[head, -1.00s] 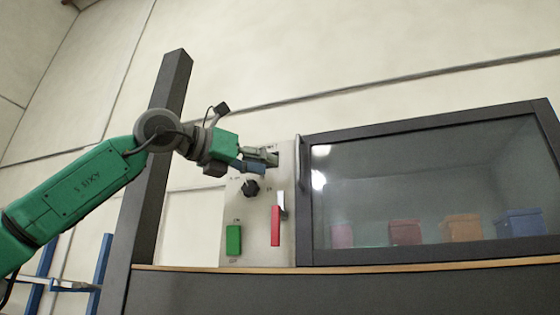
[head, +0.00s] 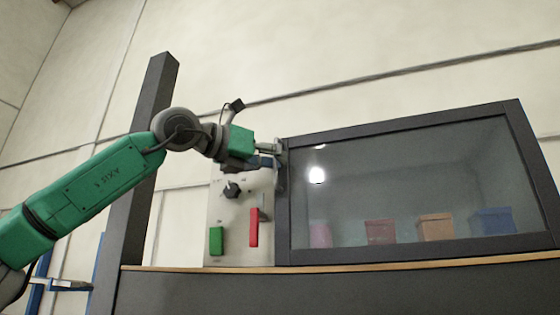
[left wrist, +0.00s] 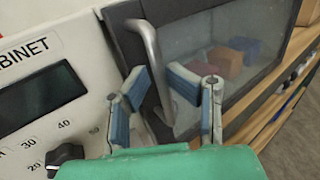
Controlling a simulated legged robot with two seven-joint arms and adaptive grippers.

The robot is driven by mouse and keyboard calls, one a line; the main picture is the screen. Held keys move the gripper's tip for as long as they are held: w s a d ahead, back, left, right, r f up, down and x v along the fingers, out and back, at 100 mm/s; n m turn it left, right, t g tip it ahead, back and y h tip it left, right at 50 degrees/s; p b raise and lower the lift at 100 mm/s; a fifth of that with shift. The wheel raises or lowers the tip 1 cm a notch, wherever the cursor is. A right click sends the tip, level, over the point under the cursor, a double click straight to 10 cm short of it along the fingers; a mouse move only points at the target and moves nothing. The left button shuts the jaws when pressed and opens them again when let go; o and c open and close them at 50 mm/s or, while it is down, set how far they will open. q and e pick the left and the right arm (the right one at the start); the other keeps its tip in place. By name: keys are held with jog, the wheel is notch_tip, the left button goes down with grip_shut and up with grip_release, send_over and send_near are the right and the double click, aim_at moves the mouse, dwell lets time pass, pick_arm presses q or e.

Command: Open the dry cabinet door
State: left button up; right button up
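The dry cabinet door (head: 390,127) is a dark frame around a glass pane, and it looks shut. Its metal bar handle is at the door's left edge; in the left wrist view the handle (left wrist: 152,62) stands between my finger pads. My left gripper (head: 277,158) is at the upper left of the door. In the left wrist view my left gripper (left wrist: 165,90) is open, with blue pads on both sides of the handle, apart from each other. Whether a pad touches the handle I cannot tell. My right gripper is not in view.
A pale control panel (head: 232,215) left of the door carries a black knob (head: 231,190), a green block (head: 216,240) and a red lever (head: 254,227). Coloured boxes (head: 436,227) stand behind the glass. A wooden ledge (head: 340,264) runs below. A dark post (head: 140,160) stands left.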

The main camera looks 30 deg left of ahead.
pick_arm(q)
jog(key=shift+s+a+r, duration=0.1)
jog(key=shift+s+a, duration=0.05)
jog(key=shift+s, duration=0.25)
jog(key=v, duration=1.2)
jog(key=shift+a, duration=0.3)
jog(key=shift+d, duration=0.25)
jog(key=shift+w, duration=0.1)
